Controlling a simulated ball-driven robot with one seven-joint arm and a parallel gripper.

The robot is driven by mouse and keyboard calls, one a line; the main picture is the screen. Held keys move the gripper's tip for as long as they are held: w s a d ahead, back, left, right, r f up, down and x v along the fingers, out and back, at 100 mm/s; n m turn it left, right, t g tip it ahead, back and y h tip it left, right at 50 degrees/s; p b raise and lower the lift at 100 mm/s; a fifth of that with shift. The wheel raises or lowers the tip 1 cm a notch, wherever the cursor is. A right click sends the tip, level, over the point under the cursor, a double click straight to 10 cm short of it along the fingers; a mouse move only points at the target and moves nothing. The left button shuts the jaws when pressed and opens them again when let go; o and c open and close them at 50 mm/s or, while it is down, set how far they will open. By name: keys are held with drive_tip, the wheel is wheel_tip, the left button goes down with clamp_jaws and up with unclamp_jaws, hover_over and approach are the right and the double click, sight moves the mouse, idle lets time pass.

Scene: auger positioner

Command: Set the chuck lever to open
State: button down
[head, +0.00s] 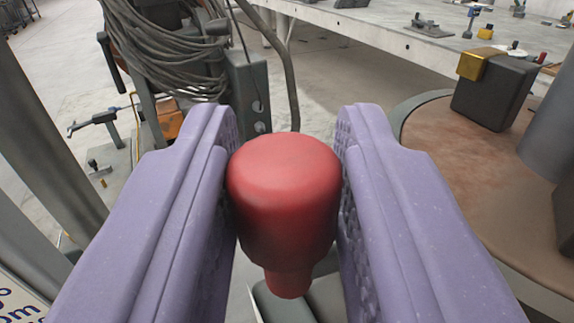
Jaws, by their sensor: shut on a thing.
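A red knob (284,195) with a rounded, wide top and a narrower neck fills the middle of the head view. It looks like the handle end of the chuck lever. My gripper (285,170) has its two purple padded fingers on either side of the knob, shut on it. The knob's left and right sides meet the textured finger pads. Below the neck, only a little grey metal (300,298) shows. The rest of the lever and its pivot are hidden, so its setting cannot be told.
A coiled grey cable (165,50) hangs at the upper left beside a grey box (247,92). A long workbench (390,35) with tools runs across the back. Open floor shows between.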

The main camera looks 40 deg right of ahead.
drive_tip(key=shift+w+d+g, duration=0.1)
drive_tip(key=shift+w+g, duration=0.05)
drive_tip(key=shift+g, duration=0.15)
drive_tip(key=c, duration=0.9)
unclamp_jaws()
drive_tip(key=shift+c, duration=0.2)
drive_tip(key=p+v, duration=0.1)
drive_tip(key=v, duration=0.6)
drive_tip(key=shift+s+a+p, duration=0.25)
drive_tip(key=shift+a+p, duration=0.1)
drive_tip(key=shift+w, duration=0.1)
